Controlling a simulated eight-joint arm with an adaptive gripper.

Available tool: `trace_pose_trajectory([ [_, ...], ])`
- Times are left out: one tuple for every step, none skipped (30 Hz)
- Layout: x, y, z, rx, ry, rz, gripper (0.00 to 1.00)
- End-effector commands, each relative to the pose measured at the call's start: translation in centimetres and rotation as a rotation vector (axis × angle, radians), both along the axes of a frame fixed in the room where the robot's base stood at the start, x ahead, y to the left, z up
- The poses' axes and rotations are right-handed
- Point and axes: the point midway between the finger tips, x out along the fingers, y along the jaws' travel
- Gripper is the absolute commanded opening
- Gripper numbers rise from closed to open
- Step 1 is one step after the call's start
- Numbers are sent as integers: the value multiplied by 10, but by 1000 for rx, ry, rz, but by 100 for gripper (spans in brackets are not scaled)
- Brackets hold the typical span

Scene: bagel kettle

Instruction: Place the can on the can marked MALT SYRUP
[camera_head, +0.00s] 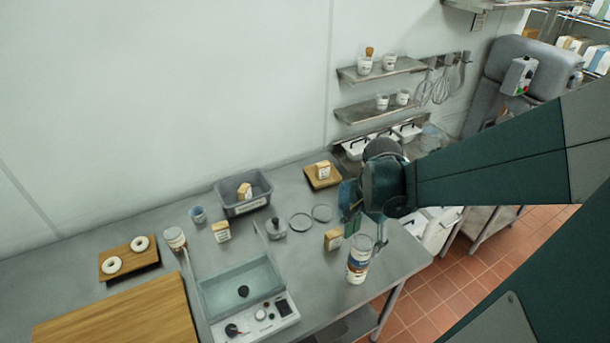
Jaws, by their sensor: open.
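A white can with a blue and brown label (358,266) stands upright near the right end of the steel table. Its upper part looks greyer, and I cannot tell whether that is a second can stacked on it. Another can with a pale label (175,239) stands at the left, between the bagel board and the sink-like basin. The lettering on both is too small to read, so I cannot tell which says MALT SYRUP. My gripper (366,230) is open, pointing down just above the right-hand can. Whether its fingers touch that can is not clear.
A small labelled box (333,239) stands close left of the gripper. A grey bin (243,206), a small board with a box (323,184), two clear rings and the basin (240,284) occupy the table. The table's right edge (425,262) is near.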

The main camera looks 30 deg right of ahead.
Motion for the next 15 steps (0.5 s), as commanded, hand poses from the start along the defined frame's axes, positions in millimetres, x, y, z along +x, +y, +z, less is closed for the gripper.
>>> trace_pose_trajectory([
  [0,0,6,0,0,0,52],
  [0,0,10,0,0,0,52],
  [0,0,14,0,0,0,52],
  [0,0,18,0,0,0,52],
  [0,0,21,0,0,0,52],
  [0,0,25,0,0,0,52],
  [0,0,29,0,0,0,52],
  [0,0,32,0,0,0,52],
  [0,0,37,0,0,0,52],
  [0,0,40,0,0,0,52],
  [0,0,44,0,0,0,52],
  [0,0,49,0,0,0,52],
  [0,0,52,0,0,0,52],
  [0,0,56,0,0,0,52],
  [0,0,60,0,0,0,52],
])
